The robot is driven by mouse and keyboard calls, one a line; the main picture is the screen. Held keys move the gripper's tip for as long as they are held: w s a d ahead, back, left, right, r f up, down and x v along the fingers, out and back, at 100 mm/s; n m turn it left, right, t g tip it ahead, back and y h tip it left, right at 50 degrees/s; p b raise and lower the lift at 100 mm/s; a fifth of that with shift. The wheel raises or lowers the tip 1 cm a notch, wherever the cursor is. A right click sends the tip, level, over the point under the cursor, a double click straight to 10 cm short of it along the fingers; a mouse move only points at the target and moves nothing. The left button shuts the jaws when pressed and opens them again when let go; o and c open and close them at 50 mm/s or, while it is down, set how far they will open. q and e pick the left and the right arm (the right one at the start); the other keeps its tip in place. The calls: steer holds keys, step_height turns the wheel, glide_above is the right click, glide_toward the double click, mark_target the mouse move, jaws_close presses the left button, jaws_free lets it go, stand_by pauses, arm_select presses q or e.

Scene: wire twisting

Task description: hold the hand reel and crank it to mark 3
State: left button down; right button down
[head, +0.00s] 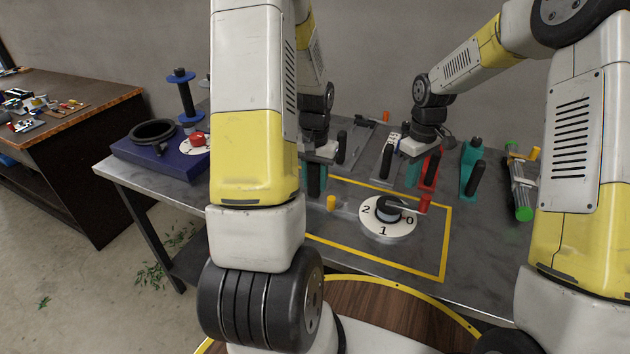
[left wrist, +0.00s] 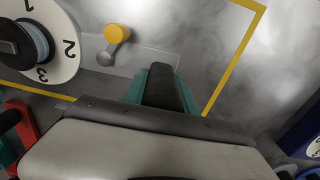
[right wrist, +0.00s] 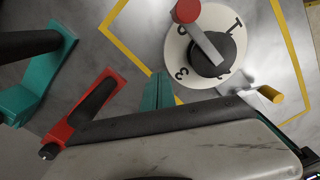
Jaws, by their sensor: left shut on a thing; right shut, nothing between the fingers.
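The hand reel has a white numbered dial (head: 388,228) with a dark hub and a grey crank arm ending in a red knob (head: 425,203). The arm points near mark 0; the red knob also shows in the right wrist view (right wrist: 187,11). Mark 3 on the dial (right wrist: 182,73) is visible there. A yellow knob (head: 331,203) stands left of the dial. My left gripper (head: 316,182) is shut on the reel's black grip (left wrist: 161,88), left of the dial. My right gripper (head: 412,174) is shut and empty, above and behind the dial, apart from the red knob.
A red holder (head: 431,170) and a teal holder (head: 469,172) with black grips stand behind and right of the dial. A green-ended tool (head: 523,213) lies at the right. A purple box (head: 160,160) sits at the left. Yellow tape frames the reel's area.

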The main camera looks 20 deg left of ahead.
steer(key=shift+a, duration=0.1)
steer(key=shift+a, duration=0.55)
step_height(320, 180, up, 8)
stand_by(0.6)
